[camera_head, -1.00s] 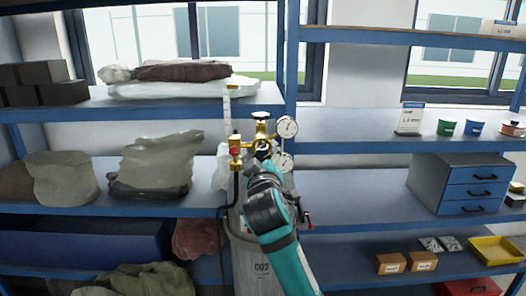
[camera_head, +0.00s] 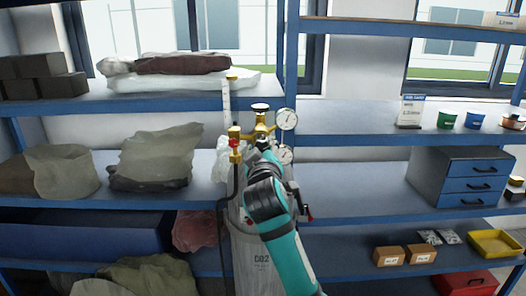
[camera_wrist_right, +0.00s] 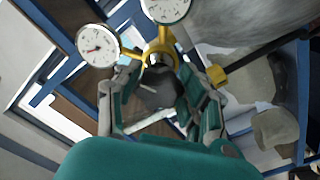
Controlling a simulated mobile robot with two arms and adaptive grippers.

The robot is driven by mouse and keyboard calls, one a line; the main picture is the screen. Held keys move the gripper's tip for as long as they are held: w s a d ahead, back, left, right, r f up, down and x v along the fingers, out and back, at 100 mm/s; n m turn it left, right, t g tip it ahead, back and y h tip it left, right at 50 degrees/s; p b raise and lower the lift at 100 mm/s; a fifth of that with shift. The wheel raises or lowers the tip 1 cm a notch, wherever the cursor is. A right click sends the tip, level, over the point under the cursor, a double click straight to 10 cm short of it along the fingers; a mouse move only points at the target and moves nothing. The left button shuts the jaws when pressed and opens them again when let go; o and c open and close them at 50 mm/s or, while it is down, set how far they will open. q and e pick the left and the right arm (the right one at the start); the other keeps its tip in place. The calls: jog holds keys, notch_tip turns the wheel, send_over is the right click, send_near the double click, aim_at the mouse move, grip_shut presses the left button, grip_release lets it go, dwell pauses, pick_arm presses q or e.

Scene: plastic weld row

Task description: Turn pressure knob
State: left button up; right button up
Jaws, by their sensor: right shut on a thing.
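A brass pressure regulator (camera_head: 238,145) with two round white gauges (camera_head: 287,119) sits on top of a grey CO2 cylinder (camera_head: 262,258). In the right wrist view, the dark pressure knob (camera_wrist_right: 160,92) lies between the teal and grey fingers of my right gripper (camera_wrist_right: 158,100), in front of the yellow brass body. The gripper is shut on this knob. Both gauges (camera_wrist_right: 98,46) show there too. In the head view my right arm comes up from below and hides the knob and most of the gripper (camera_head: 262,150). My left gripper is not in view.
Blue shelves (camera_head: 400,183) stand left and right of the cylinder. Grey sacks (camera_head: 155,158) lie on the left. A blue drawer cabinet (camera_head: 470,178), small cardboard boxes (camera_head: 390,256) and a yellow tray (camera_head: 495,243) are on the right. A dark hose (camera_head: 233,190) runs down beside the cylinder.

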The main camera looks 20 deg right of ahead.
jog(key=o, duration=1.2)
jog(key=shift+f, duration=0.1)
jog(key=shift+s+a, duration=0.1)
jog(key=shift+a, duration=0.05)
jog(key=v, duration=1.1)
jog(key=shift+s+a, duration=0.1)
jog(key=shift+s, duration=0.3)
